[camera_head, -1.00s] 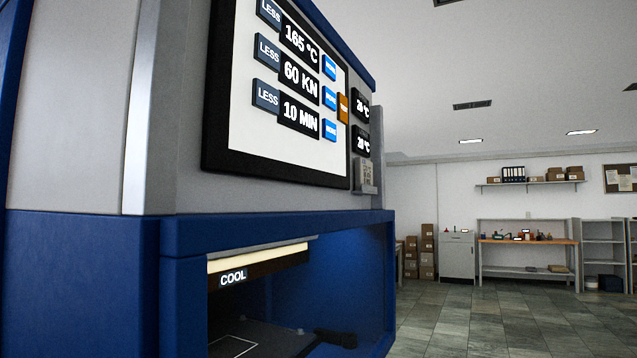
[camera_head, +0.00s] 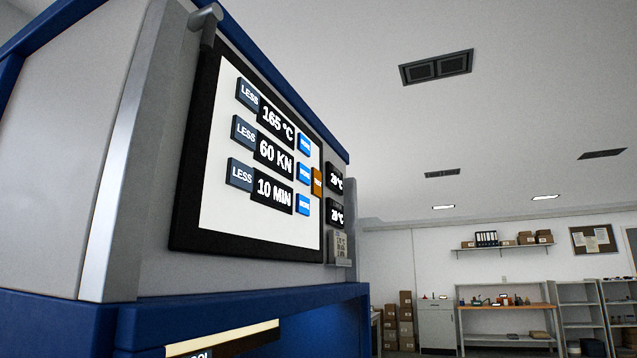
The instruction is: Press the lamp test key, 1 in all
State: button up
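A large grey and blue press fills the left of the view, with a black-framed white screen (camera_head: 225,215) seen at a steep angle. The screen shows 165 °C, 60 KN and 10 MIN, each between a dark LESS key (camera_head: 240,173) and a blue key (camera_head: 303,173). An orange key (camera_head: 316,182) sits at the screen's right edge; its label is too small to read. No key that I can read is marked lamp test. My gripper is not in view.
Two black displays reading about 20 °C (camera_head: 336,178) stand right of the screen, above a small tag holder (camera_head: 340,247). A workbench (camera_head: 505,307), shelving and stacked boxes (camera_head: 398,322) stand far off along the back wall. The space between looks open.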

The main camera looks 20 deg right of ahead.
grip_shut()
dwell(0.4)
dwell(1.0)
